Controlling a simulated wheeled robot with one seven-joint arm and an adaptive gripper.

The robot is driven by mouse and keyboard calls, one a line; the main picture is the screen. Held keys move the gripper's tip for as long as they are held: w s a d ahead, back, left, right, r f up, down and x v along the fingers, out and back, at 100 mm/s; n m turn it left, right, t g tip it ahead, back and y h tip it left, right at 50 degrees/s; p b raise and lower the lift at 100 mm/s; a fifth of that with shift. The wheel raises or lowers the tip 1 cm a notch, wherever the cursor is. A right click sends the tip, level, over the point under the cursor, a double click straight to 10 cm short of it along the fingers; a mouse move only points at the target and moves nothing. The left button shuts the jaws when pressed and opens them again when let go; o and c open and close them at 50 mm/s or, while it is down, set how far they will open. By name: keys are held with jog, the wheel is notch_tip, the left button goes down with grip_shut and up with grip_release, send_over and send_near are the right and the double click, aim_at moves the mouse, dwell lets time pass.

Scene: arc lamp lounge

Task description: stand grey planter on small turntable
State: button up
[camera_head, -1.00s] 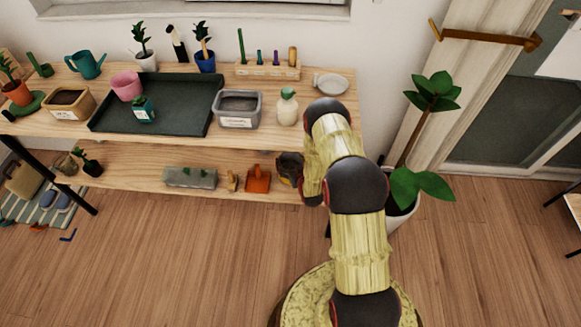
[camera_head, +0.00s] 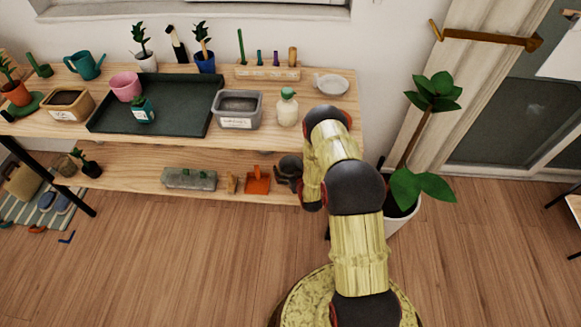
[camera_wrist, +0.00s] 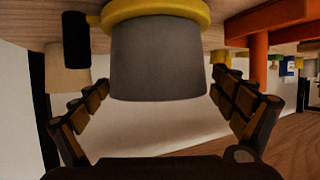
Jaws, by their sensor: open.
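In the wrist view, which looks upside down, the grey planter (camera_wrist: 158,62) is a plain grey cylinder straight ahead. Its foot meets a round yellow disc (camera_wrist: 205,12), which looks like the small turntable, on the wooden shelf. The planter appears upright on the disc; the contact is only partly visible. My gripper (camera_wrist: 160,82) is open, one finger on each side of the planter, with visible gaps. In the head view my arm covers most of this spot, at the right end of the lower shelf; the planter and turntable cannot be made out clearly.
An orange dustpan (camera_head: 257,181) and a grey tray (camera_head: 188,179) lie left on the lower shelf (camera_head: 140,160). The upper board (camera_head: 335,105) above holds a dark tray (camera_head: 175,115), a grey bin (camera_head: 237,105) and a bottle (camera_head: 287,107). A tall potted plant (camera_head: 433,92) stands right.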

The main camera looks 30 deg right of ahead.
jog(key=shift+r, duration=0.15)
jog(key=p+v, duration=0.4)
jog(key=v, duration=0.8)
dwell(0.3)
